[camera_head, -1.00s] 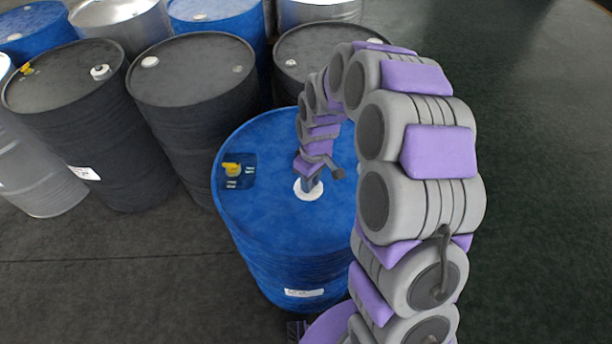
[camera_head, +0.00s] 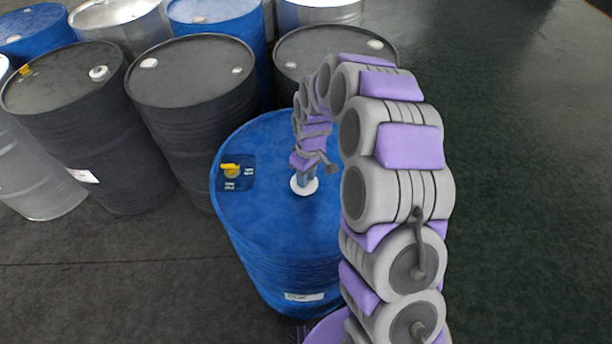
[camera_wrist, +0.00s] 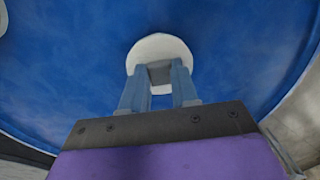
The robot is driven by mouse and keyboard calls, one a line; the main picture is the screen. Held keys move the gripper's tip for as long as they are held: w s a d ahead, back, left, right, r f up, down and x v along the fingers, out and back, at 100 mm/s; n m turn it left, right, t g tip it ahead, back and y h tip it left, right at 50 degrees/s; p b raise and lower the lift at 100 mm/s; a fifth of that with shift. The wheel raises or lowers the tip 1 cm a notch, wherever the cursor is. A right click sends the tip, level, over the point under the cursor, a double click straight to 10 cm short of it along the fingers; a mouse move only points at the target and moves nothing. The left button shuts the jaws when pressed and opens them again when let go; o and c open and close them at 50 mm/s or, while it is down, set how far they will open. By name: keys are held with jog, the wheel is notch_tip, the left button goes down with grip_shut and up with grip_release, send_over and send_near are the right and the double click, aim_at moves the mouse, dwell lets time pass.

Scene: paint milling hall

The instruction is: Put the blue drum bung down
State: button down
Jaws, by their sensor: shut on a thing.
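The white round bung (camera_head: 299,190) is at the top of the blue drum (camera_head: 270,225), right of a yellow fitting. My gripper (camera_head: 306,180) points down and is shut on the bung's raised middle. In the wrist view, the two blue-grey fingers (camera_wrist: 158,76) meet the grey middle part of the white bung (camera_wrist: 160,46), above the blue lid (camera_wrist: 75,70). Whether the bung rests on the lid or sits just over it, I cannot tell. My arm hides the right part of the lid.
A yellow fitting (camera_head: 231,167) lies on a dark blue label on the lid's left. Black drums (camera_head: 190,70) stand close behind and left, with more blue and silver drums (camera_head: 118,22) beyond. The floor (camera_head: 520,200) to the right is clear.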

jog(key=shift+f, duration=0.1)
jog(key=c, duration=0.8)
grip_release()
jog(key=shift+c, duration=0.2)
notch_tip(320, 180, up, 12)
jog(key=p, duration=0.3)
jog(key=s+d+r+m, duration=0.1)
jog(key=s+d+r, duration=0.1)
jog(key=s+r, duration=0.45)
jog(key=s+d+r+m, duration=0.1)
jog(key=s+d+m, duration=0.1)
jog(key=s, duration=0.8)
jog(key=s+d+r+m, duration=0.2)
jog(key=s+m, duration=0.1)
jog(key=s, duration=0.7)
jog(key=s+d+r+m+g, duration=0.1)
jog(key=s+d+m, duration=0.2)
jog(key=s, duration=0.7)
jog(key=shift+r+h, duration=0.3)
jog(key=shift+h, duration=0.1)
jog(key=shift+w+d, duration=0.1)
